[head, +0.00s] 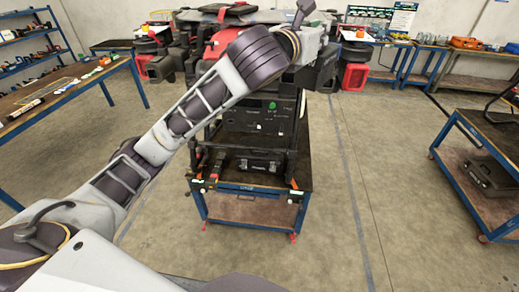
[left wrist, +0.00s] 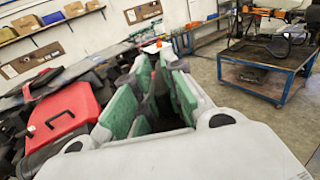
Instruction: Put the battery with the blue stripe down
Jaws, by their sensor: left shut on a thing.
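My left arm reaches from the lower left of the head view to the back of the drone's cart, and its wrist hides most of the gripper there. In the left wrist view my left gripper (left wrist: 155,64) is shut, with green-padded fingers on both sides of a dark thing, the battery (left wrist: 152,108). Only a narrow part of the battery shows between the fingers, and its blue stripe cannot be seen. The drone (head: 262,16) with its red parts stands on the cart (head: 250,188). My right gripper is not in view.
A black panel box (head: 265,115) stands on the cart below my arm. A blue-framed trolley (head: 468,158) stands at the right, with open floor between. A workbench (head: 62,92) is at the left.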

